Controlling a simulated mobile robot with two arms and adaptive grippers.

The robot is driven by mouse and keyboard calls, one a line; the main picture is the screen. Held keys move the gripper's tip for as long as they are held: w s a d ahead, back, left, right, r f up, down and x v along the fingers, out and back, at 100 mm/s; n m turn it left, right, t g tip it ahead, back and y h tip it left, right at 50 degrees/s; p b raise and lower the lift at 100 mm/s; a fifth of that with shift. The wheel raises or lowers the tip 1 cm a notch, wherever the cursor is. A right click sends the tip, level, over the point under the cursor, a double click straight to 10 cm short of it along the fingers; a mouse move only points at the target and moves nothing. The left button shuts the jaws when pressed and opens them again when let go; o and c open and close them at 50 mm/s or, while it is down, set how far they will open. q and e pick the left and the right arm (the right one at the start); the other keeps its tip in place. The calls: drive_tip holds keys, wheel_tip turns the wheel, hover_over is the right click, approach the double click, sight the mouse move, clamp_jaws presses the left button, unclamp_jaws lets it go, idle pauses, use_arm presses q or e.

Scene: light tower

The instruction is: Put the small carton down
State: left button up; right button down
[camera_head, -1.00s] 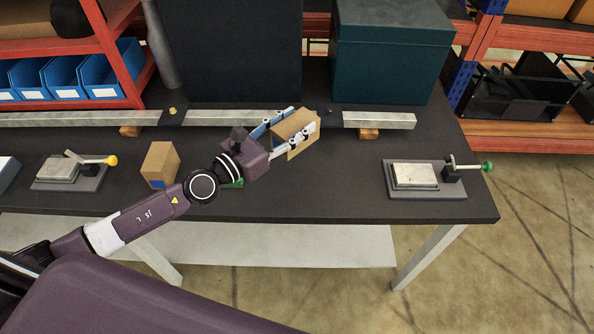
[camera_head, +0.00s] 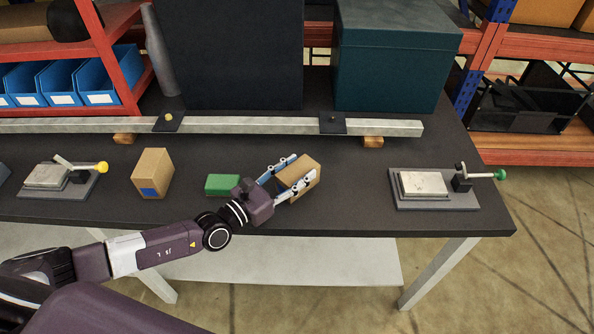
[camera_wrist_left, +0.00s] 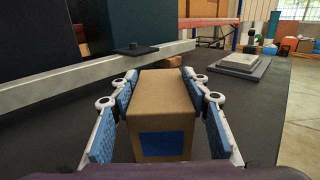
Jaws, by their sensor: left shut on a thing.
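The small carton (camera_head: 303,172) is brown cardboard. My left gripper (camera_head: 291,181) is shut on it, with blue-padded fingers on two opposite sides. In the left wrist view the carton (camera_wrist_left: 162,100) sits between the fingers (camera_wrist_left: 160,112), its blue label facing me. It is low over the dark table (camera_head: 345,205), in front of the metal rail; I cannot tell whether its bottom touches the surface. My right gripper is in neither view.
A second carton (camera_head: 153,172) with a blue patch stands to the left. A green block (camera_head: 222,184) lies just left of my gripper. Clamp fixtures stand at left (camera_head: 60,178) and right (camera_head: 430,187). The rail (camera_head: 240,126) runs behind. Table is clear between carton and right fixture.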

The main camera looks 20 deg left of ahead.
use_arm(q)
drive_tip(key=o, duration=0.8)
drive_tip(key=shift+f, duration=0.1)
drive_tip(key=o, duration=0.4)
drive_tip(key=shift+o, duration=0.2)
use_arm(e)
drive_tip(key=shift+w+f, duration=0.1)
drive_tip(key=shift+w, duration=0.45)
use_arm(q)
drive_tip(key=shift+r, duration=0.25)
drive_tip(key=b+v, duration=0.1)
drive_tip(key=v, duration=0.4)
drive_tip(key=b+v, duration=0.1)
drive_tip(key=v, duration=0.4)
drive_tip(key=shift+s+a+f+b, duration=0.1)
drive_tip(key=shift+s+f+b, duration=0.1)
drive_tip(key=shift+s+b, duration=0.15)
drive_tip(key=shift+s+a+r, duration=0.15)
drive_tip(key=shift+s+a, duration=0.2)
drive_tip(key=shift+s, duration=0.2)
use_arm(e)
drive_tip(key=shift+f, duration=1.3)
